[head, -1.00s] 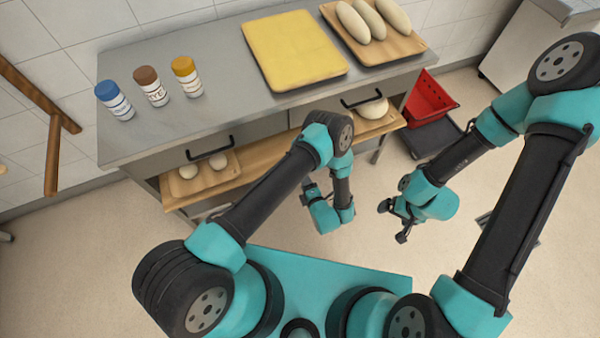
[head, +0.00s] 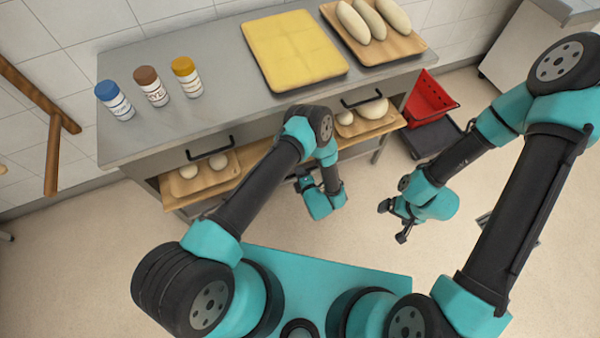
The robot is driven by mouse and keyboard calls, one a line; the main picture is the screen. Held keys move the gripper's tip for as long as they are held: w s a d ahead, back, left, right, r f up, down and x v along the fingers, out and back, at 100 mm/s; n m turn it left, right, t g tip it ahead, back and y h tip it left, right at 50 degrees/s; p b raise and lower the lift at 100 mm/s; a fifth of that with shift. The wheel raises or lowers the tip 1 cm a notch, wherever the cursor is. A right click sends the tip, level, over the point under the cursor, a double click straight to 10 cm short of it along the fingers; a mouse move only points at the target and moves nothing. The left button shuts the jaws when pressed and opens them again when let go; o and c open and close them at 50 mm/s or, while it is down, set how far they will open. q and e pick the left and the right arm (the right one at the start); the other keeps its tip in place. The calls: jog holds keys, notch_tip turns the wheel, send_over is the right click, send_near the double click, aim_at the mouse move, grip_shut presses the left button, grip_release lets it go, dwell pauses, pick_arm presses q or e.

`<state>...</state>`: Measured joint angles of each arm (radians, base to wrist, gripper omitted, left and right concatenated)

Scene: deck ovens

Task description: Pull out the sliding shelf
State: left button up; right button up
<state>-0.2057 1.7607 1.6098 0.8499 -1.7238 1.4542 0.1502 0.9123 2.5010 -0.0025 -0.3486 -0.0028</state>
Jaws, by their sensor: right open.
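The wooden sliding shelf (head: 252,154) sits beneath the drawers of the steel counter, partly hidden behind my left arm. It carries two small boards with pale dough balls. My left gripper (head: 303,183) is just in front of the shelf's front edge, near its middle. Its fingers are small and partly hidden by its own wrist, so I cannot tell if they are open or touching the shelf. My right gripper (head: 393,221) is open and empty over the floor, to the right and away from the counter.
Two drawers with black handles (head: 210,148) are above the shelf. On the counter top (head: 225,110) stand three jars (head: 151,87), a yellow slab (head: 293,50) and a board of long loaves (head: 373,20). A red crate (head: 428,98) is at the right. The floor in front is clear.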

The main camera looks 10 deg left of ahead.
pick_arm(q)
grip_shut()
jog(key=shift+s+d, duration=0.1)
jog(key=shift+s, duration=0.05)
